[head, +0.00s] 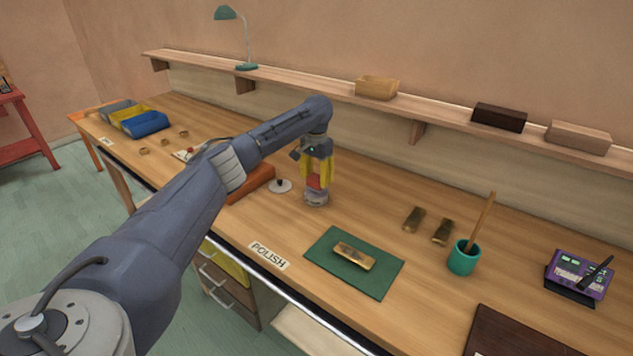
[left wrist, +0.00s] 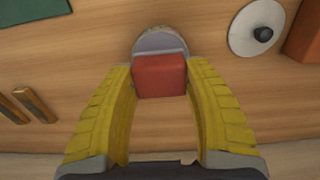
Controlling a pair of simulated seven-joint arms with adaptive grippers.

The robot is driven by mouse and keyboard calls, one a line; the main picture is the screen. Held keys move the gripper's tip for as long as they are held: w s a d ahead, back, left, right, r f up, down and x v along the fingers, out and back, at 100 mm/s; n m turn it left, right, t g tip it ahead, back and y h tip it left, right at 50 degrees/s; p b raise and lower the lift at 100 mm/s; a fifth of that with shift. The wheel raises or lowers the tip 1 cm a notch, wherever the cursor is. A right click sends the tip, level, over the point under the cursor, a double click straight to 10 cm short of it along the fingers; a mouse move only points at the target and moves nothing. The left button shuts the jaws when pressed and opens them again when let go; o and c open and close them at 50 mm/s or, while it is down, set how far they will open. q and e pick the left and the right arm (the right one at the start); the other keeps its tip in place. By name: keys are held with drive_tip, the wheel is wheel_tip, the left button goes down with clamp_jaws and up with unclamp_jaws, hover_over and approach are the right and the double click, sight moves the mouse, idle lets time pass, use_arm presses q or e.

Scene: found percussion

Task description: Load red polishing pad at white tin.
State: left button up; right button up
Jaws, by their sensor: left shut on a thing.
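My left gripper (head: 316,178) points down with its yellow fingers shut on the red polishing pad (head: 314,182), a small red block. The pad also shows between the fingertips in the left wrist view (left wrist: 160,76). The white tin (head: 316,199), a short round greyish-white can, stands on the bench directly under the pad. In the left wrist view the tin's rim (left wrist: 160,40) shows behind the pad, which hides much of it. I cannot tell whether the pad touches the tin or is partly inside it. My right gripper is not in view.
A white disc with a dark knob (head: 280,186) lies left of the tin, near an orange-brown block (head: 253,183). A teal cup (head: 463,258) and purple device (head: 580,275) stand right. Bench between tin and mat is clear.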

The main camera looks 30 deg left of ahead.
sight(317, 177)
use_arm(q)
drive_tip(key=shift+r, duration=2.7)
